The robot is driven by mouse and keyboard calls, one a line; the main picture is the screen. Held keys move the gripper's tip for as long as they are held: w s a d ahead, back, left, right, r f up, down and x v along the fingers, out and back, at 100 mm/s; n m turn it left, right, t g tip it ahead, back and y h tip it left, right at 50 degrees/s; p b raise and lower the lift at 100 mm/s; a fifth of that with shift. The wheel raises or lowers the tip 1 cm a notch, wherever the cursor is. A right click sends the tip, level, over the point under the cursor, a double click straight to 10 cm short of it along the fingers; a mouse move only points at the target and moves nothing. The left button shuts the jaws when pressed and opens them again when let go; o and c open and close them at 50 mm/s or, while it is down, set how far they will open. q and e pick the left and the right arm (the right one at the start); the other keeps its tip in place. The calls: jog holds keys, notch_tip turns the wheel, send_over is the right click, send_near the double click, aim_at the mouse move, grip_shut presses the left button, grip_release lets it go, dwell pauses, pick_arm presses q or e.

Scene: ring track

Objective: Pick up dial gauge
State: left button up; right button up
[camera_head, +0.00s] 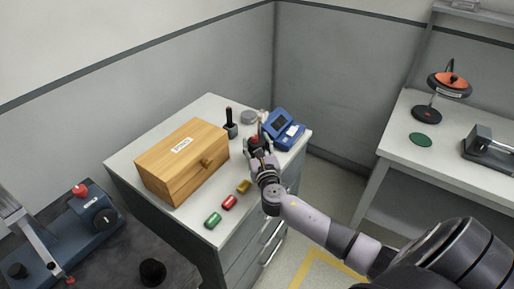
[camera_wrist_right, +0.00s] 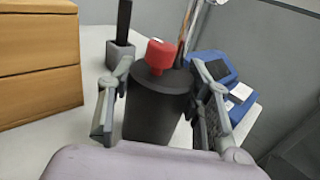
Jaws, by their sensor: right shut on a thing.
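My right gripper (camera_head: 257,148) is over the grey-white cabinet top in the head view. In the right wrist view its two fingers (camera_wrist_right: 162,95) are shut on the sides of a dark cylinder (camera_wrist_right: 158,112). A red knob-like piece (camera_wrist_right: 160,54) sits at the cylinder's top; it shows in the head view as a small red spot (camera_head: 255,139). Most of the cylinder is hidden by the gripper in the head view. I cannot tell which object is the dial gauge. A grey round object (camera_head: 249,117) lies behind the gripper. My left gripper is not in view.
A wooden box (camera_head: 181,164) stands left of the gripper, and a blue case (camera_head: 283,128) close on its right. A black-handled block (camera_head: 230,124) stands behind. Green (camera_head: 213,220), red (camera_head: 229,202) and yellow (camera_head: 244,187) pieces lie in front. A bench (camera_head: 405,140) stands at right.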

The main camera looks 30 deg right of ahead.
grip_shut()
jog(key=shift+r, duration=0.1)
